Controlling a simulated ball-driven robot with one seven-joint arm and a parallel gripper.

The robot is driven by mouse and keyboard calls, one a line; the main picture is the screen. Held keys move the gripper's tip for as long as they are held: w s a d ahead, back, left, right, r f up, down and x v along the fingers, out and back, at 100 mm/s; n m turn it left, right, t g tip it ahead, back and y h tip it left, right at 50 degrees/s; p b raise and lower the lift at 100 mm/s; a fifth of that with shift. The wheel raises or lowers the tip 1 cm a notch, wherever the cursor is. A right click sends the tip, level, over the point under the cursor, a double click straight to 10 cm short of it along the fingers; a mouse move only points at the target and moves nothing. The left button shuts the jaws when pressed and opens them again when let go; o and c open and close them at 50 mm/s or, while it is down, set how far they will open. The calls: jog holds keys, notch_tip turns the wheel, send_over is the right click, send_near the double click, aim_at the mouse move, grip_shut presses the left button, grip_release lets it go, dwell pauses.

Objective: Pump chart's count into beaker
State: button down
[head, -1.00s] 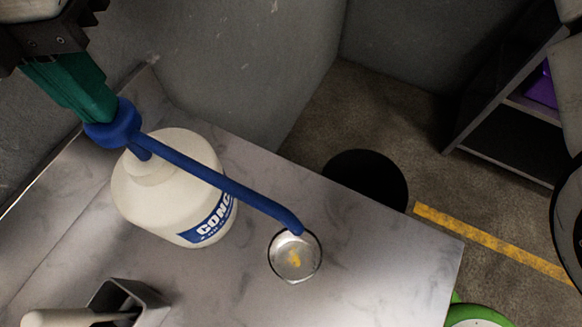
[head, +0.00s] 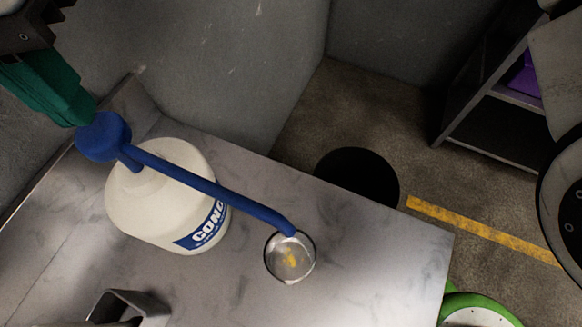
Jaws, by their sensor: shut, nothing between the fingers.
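A white pump bottle (head: 150,215) with a blue label stands on the grey marbled counter. Its blue pump head (head: 103,137) has a long blue spout running right, its tip over the glass beaker (head: 272,262). The beaker stands upright on the counter with a little yellow at its bottom. My gripper (head: 84,118), with green fingers, is shut and empty beside the upper left of the pump head; whether it touches the head I cannot tell. No chart is in view.
A grey square holder (head: 150,305) stands at the counter's lower left. The counter (head: 380,275) is bare right of the beaker. Beyond it are a round black thing (head: 358,178) on the floor, a yellow floor line (head: 480,230) and a dark shelf (head: 510,125) with something purple.

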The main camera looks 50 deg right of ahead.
jog(key=shift+r+p, duration=1.4)
jog(key=shift+r, duration=1.55)
